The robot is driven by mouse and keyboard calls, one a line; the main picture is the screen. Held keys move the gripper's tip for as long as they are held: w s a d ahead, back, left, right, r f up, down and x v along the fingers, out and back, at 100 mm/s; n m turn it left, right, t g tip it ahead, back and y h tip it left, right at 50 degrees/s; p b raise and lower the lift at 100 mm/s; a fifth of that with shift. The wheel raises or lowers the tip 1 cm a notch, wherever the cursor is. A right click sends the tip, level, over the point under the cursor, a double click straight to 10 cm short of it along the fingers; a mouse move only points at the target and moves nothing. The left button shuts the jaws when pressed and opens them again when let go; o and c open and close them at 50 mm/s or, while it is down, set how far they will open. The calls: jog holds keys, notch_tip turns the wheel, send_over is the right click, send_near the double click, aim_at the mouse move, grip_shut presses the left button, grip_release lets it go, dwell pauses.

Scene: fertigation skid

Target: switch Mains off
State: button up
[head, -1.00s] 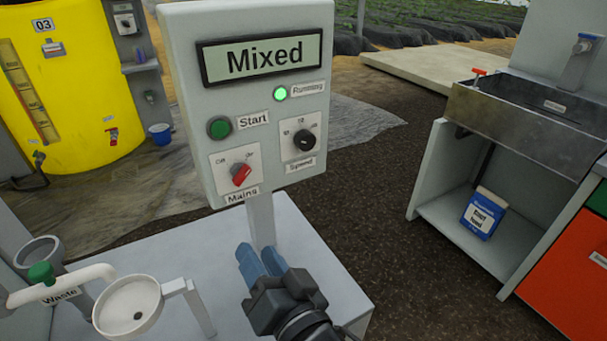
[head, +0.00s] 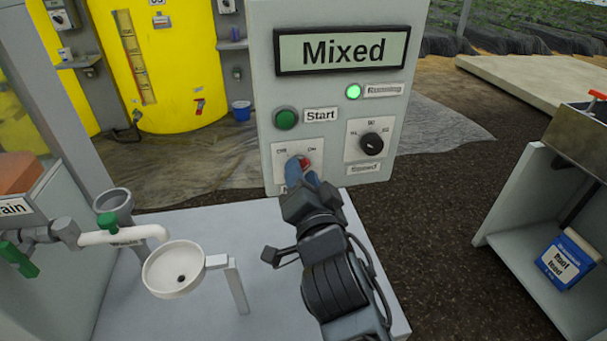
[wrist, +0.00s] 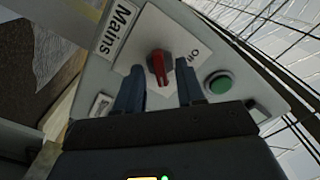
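The Mains switch is a red rotary knob (head: 304,162) on a white plate at the lower left of the grey control box (head: 400,130). My gripper (head: 305,178) is at the knob and its blue fingers hide much of it and its label in the head view. In the wrist view, the red knob (wrist: 160,66) stands between the two spread fingertips (wrist: 158,74), with a gap visible on both sides. The "Off" mark shows beside it; the "On" mark is hidden there.
The box also carries a green Start button (head: 286,119), a black Speed knob (head: 371,141), a lit green Running lamp (head: 353,92) and a display (head: 343,51) reading "Mixed". A white funnel cup (head: 172,270) on the grey bench stands left of my arm.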

jog(key=shift+w, duration=0.15)
jog(key=shift+c, duration=0.4)
grip_shut()
jog(key=shift+n+p, duration=1.9)
jog(key=shift+n, duration=7.1)
